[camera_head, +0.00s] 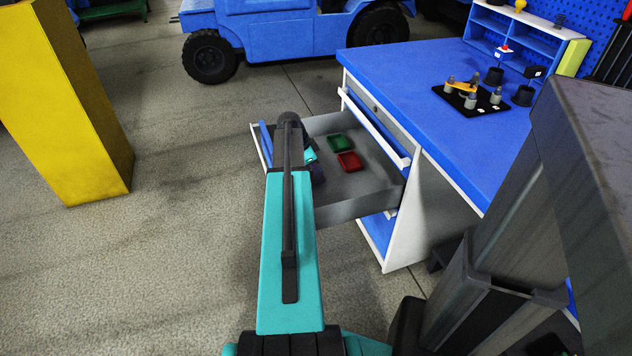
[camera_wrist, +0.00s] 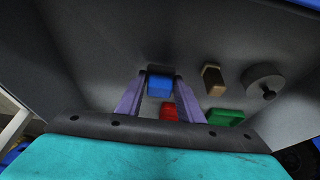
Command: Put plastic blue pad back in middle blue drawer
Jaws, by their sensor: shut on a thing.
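The plastic blue pad (camera_wrist: 160,87) sits between the two purple fingers of my gripper (camera_wrist: 160,78) in the wrist view, and the gripper is shut on it. The blue drawer (camera_head: 352,208) is pulled out from the desk in the head view, with another drawer front above it and a blue front below. My gripper is over the inside of this drawer. My arm hides most of the gripper and the pad in the head view. I cannot tell whether the pad touches the drawer floor.
Inside the drawer lie a red pad (camera_head: 349,161) and a green pad (camera_head: 339,142). The wrist view also shows a brown block (camera_wrist: 213,80) and a grey round weight (camera_wrist: 263,84). The blue desk top (camera_head: 400,75) overhangs on the right. A yellow pillar (camera_head: 70,100) stands left.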

